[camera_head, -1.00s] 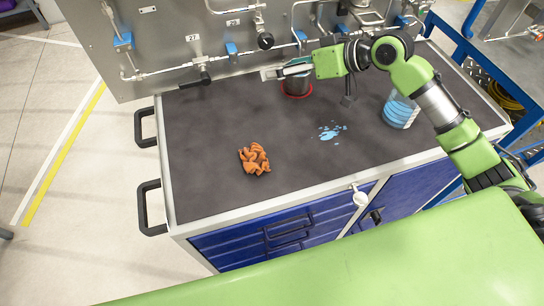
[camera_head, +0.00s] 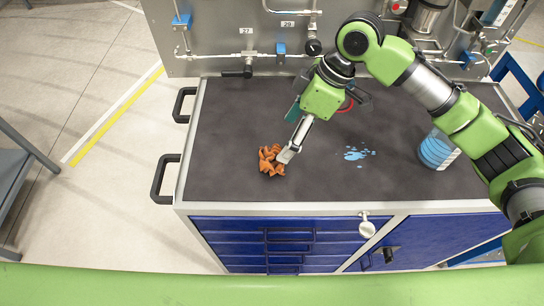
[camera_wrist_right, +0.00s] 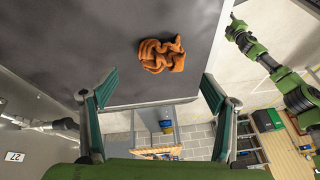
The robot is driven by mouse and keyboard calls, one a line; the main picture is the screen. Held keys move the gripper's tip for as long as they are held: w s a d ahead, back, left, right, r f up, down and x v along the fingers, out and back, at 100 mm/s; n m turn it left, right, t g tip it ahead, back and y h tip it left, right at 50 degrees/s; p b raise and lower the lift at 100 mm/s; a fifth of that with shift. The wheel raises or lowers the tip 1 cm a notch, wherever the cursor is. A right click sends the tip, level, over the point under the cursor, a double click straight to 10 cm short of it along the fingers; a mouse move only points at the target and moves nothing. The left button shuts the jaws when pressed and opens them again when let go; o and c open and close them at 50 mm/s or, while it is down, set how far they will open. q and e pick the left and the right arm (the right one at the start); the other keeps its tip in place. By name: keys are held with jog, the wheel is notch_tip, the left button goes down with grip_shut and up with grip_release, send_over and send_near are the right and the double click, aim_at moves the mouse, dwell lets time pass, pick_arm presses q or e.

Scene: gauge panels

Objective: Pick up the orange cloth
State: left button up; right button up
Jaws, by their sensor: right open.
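The crumpled orange cloth (camera_head: 270,162) lies on the dark bench top, left of the middle and near the front edge. My right gripper (camera_head: 287,155) points down toward it, just at its right side in the head view. In the right wrist view the fingers (camera_wrist_right: 147,88) are wide apart and empty. The cloth (camera_wrist_right: 161,55) shows beyond the fingertips there, between their lines and not gripped. I cannot tell whether a fingertip touches it. My left gripper cannot be made out.
A light blue spill (camera_head: 357,153) lies right of the gripper. A bottle with blue contents (camera_head: 437,150) stands at the bench's right. A red-rimmed object (camera_head: 345,105) is partly hidden behind my arm. A pipe panel (camera_head: 215,60) stands behind. The bench's left part is clear.

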aim_at(275, 156)
jog(key=x, duration=0.2)
jog(key=shift+f, duration=0.3)
jog(key=p+x, duration=0.1)
jog(key=x, duration=0.1)
jog(key=p+x, duration=0.1)
jog(key=x, duration=0.1)
jog(key=shift+s+a+f, duration=0.1)
jog(key=shift+s+a, duration=0.05)
jog(key=shift+s, duration=0.1)
jog(key=shift+a+f, duration=0.15)
jog(key=shift+f, duration=0.3)
jog(key=c, duration=0.8)
